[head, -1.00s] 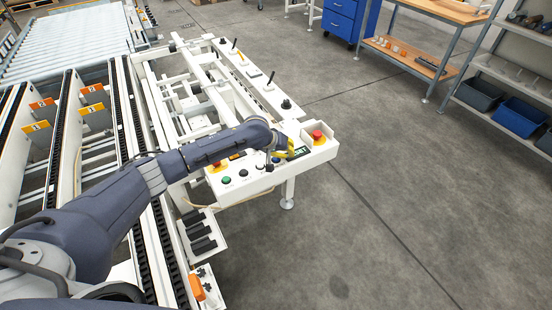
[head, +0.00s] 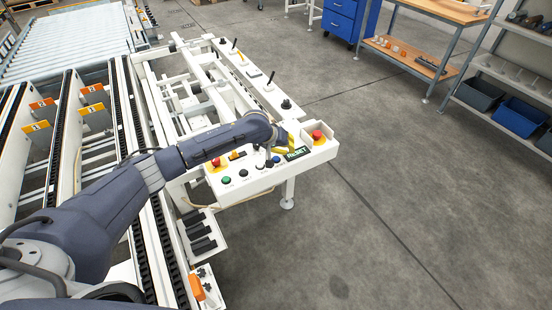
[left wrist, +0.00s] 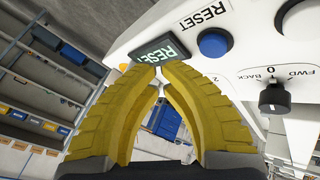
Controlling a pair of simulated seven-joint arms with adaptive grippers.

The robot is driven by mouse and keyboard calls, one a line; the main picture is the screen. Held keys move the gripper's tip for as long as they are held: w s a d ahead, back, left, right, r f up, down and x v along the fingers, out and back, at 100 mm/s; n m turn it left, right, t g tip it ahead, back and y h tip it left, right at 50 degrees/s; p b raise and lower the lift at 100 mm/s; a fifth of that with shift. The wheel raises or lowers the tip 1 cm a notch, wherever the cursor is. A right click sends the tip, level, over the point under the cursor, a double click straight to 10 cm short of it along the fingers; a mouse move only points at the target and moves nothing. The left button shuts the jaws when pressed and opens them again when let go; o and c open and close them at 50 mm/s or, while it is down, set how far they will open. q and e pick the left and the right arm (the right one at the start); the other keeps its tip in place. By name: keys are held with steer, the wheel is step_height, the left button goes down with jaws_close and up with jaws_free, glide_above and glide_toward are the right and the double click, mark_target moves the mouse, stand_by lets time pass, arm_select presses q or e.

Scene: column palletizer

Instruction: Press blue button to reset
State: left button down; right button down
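The blue button (left wrist: 214,43) sits on the white control panel (left wrist: 255,25), beside the printed word RESET, in the left wrist view. In the head view the blue button (head: 276,160) is small, close to my left gripper (head: 283,150). A dark display with green-white RESET letters (left wrist: 165,47) is left of the button in the left wrist view. My left gripper's yellow fingers (left wrist: 160,68) meet at the tips, with nothing seen between them. The tips appear in front of the display's lower edge, left of the button; contact cannot be told. My right gripper is not in view.
A black selector knob (left wrist: 274,97) is right of the blue button. Red emergency buttons (head: 317,135), a green button (head: 226,180) and black joystick levers (head: 271,77) stand on the panels. Conveyor rails (head: 130,120) lie left; open floor (head: 400,200) lies right.

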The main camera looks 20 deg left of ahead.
arm_select(q)
steer(key=shift+r, duration=2.5)
steer(key=shift+f, duration=0.15)
steer(key=shift+f, duration=1.95)
steer(key=shift+w+r, duration=0.1)
steer(key=shift+r, duration=1.55)
